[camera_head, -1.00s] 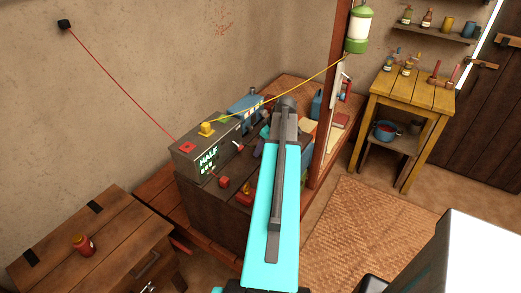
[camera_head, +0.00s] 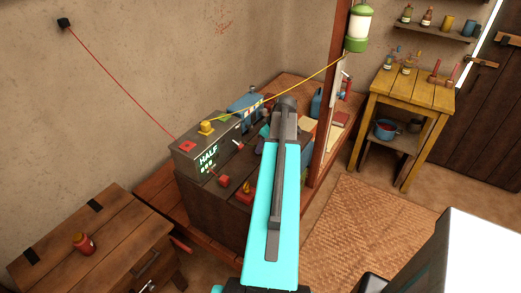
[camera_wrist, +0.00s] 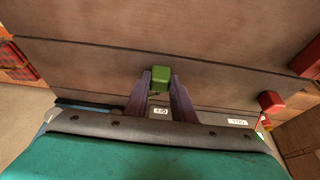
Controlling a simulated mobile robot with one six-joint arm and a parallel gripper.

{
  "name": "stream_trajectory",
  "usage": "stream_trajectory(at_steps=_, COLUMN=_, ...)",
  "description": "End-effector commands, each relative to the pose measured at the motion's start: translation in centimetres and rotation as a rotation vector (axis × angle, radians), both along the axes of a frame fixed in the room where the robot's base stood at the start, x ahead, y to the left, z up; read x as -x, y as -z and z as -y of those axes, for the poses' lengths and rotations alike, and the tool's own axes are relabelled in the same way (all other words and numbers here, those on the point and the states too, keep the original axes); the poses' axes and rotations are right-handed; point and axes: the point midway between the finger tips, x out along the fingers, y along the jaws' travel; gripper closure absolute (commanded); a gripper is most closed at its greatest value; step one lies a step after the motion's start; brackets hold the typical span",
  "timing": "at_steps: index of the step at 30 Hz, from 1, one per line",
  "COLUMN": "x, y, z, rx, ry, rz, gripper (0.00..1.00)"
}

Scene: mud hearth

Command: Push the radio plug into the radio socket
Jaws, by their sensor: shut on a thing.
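My gripper (camera_wrist: 160,77) is shut on a small green block, which I take to be the radio plug (camera_wrist: 161,72), held between two purple fingers. Brown planks lie beyond it. In the head view my arm hides the gripper and the plug. A blue device (camera_head: 245,103), possibly the radio, stands behind the box, partly hidden. I cannot make out the radio socket in either view.
A red cord (camera_head: 110,88) runs from the wall to the grey box. A yellow cord (camera_head: 290,89) stretches to a green lantern (camera_head: 357,28) on a post. A yellow table (camera_head: 415,92) stands right; the floor mat (camera_head: 365,235) is clear.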

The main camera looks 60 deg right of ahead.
Motion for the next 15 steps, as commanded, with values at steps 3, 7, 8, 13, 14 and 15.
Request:
stream_trajectory(at_steps=3, x=0.0, y=0.0, z=0.0, rx=0.0, ry=0.0, rz=0.0, gripper=0.97)
stream_trajectory(at_steps=7, x=0.0, y=-0.1, z=0.0, rx=0.0, ry=-0.001, rz=0.0, gripper=0.97)
stream_trajectory(at_steps=8, x=-0.1, y=-0.1, z=0.0, rx=0.0, ry=-0.001, rz=0.0, gripper=0.97)
stream_trajectory(at_steps=13, x=-0.1, y=-0.7, z=0.0, rx=0.001, ry=-0.001, rz=0.001, gripper=0.97)
stream_trajectory(at_steps=14, x=-0.1, y=-0.9, z=0.0, rx=0.001, ry=-0.001, rz=0.001, gripper=0.97)
stream_trajectory(at_steps=15, x=-0.1, y=-1.1, z=0.0, rx=0.001, ry=-0.001, rz=0.001, gripper=0.97)
